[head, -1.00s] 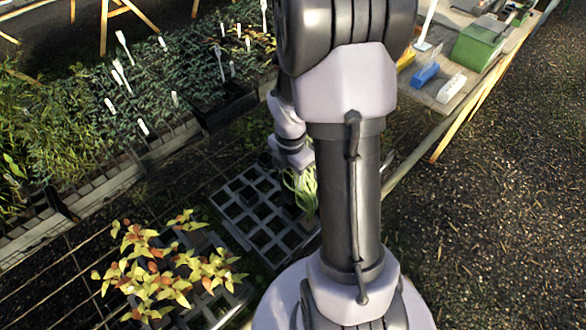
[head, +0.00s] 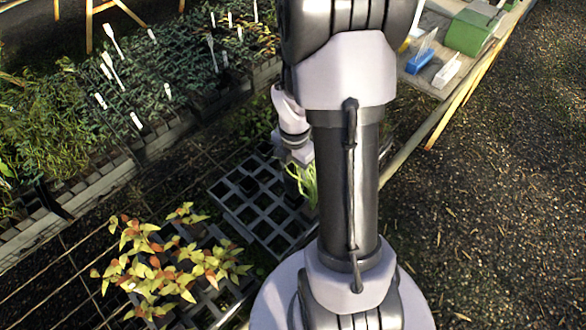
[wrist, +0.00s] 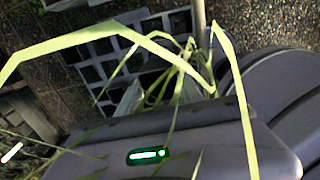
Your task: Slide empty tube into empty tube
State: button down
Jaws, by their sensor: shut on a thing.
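My gripper (head: 301,168) is low over the right side of a dark lattice tray (head: 232,217), partly hidden behind my own arm. It is shut on a plant tube whose green strap-like leaves (head: 308,188) stick out beside it. The tube's wall is almost wholly hidden. In the wrist view the long leaves (wrist: 110,32) arch across the picture in front of the gripper body, and the tray (wrist: 112,46) lies below. Its cells look dark; I cannot tell which hold an empty tube. No empty tube shows clearly.
Yellow and red leafy plants (head: 165,262) stand in a tray at the lower left. Dense seedlings with white labels (head: 112,42) fill the back left. A bench (head: 425,80) at the upper right bears a green box (head: 478,30) and a blue one (head: 420,62). Gravel ground (head: 500,200) is clear at right.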

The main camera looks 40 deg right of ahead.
jog(key=shift+f, duration=0.15)
jog(key=shift+f+b, duration=2.3)
jog(key=shift+f, duration=0.8)
jog(key=shift+f, duration=0.1)
jog(key=c, duration=0.7)
grip_release()
notch_tip(320, 180, up, 18)
jog(key=p, duration=0.7)
jog(key=shift+f, duration=0.25)
